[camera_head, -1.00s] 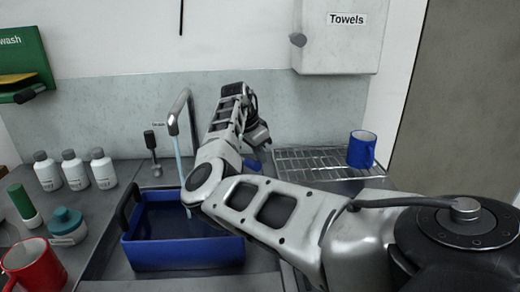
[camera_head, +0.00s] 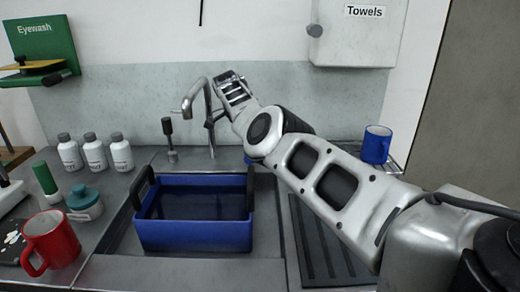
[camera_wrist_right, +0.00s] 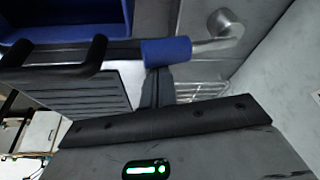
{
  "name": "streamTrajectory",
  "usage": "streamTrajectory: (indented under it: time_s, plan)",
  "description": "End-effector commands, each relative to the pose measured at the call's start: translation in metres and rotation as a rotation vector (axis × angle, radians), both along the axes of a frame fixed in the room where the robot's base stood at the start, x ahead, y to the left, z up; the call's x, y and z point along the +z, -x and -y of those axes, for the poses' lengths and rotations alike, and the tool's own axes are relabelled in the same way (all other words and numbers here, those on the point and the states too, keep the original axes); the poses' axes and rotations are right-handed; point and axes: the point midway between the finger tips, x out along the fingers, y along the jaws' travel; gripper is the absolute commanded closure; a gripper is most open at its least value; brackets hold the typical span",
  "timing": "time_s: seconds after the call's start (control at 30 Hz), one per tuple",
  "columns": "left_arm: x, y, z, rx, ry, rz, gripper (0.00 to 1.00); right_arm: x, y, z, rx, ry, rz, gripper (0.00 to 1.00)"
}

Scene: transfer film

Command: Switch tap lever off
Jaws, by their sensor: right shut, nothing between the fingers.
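The silver tap (camera_head: 205,100) stands behind the sink, its curved spout above the blue tub (camera_head: 195,235). No water stream shows under the spout. The tap lever has a blue sleeve (camera_wrist_right: 167,51) on a metal stem, joined to a round metal hub (camera_wrist_right: 225,25) in the right wrist view. Only a small blue piece of it shows below my forearm in the head view. My right gripper (camera_wrist_right: 158,78) is shut and empty, its dark fingertips right by the blue sleeve; I cannot tell whether they touch. In the head view my right arm largely hides it. My left gripper is out of view.
The black-handled tub sits in the sink. Several white bottles (camera_head: 95,152), a red mug (camera_head: 50,240) and a teal-lidded jar (camera_head: 84,203) stand on the left. A dark upright fitting (camera_head: 169,138) stands left of the tap. A blue mug (camera_head: 376,145) is on the right.

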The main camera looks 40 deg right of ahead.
Motion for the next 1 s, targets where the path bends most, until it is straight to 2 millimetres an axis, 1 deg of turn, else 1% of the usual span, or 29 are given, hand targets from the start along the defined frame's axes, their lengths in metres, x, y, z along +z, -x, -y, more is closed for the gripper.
streamTrajectory:
  time_s: [0.47, 0.57, 0.63, 0.73, 0.8, 0.83, 0.87, 0.9, 0.93, 1.0]
  plan:
    - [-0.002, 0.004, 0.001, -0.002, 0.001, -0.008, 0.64, 0.000, -0.001, -0.002, 0.002, -0.001, 0.000, 1.00]
    - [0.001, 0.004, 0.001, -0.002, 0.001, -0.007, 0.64, 0.001, -0.001, -0.001, 0.002, -0.001, 0.000, 1.00]
    - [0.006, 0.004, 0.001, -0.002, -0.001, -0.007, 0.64, 0.004, 0.000, 0.002, 0.003, 0.000, 0.000, 1.00]
    - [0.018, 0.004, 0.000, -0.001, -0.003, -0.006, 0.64, 0.010, 0.003, 0.008, 0.009, 0.001, -0.001, 1.00]
    - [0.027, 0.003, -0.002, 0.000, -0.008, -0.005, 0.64, 0.014, 0.007, 0.017, 0.013, 0.002, -0.001, 1.00]
    - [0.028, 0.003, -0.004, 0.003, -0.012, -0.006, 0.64, 0.016, 0.009, 0.021, 0.015, 0.002, -0.002, 1.00]
    - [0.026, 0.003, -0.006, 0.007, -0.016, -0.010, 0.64, 0.021, 0.008, 0.020, 0.018, 0.002, 0.001, 1.00]
    - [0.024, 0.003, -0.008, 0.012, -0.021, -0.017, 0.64, 0.031, 0.006, 0.016, 0.020, 0.002, 0.004, 1.00]
    - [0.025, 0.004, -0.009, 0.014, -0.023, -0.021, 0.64, 0.038, 0.005, 0.013, 0.020, 0.001, 0.004, 1.00]
    - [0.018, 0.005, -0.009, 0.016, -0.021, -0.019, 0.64, 0.047, 0.005, 0.010, 0.018, 0.002, 0.004, 1.00]
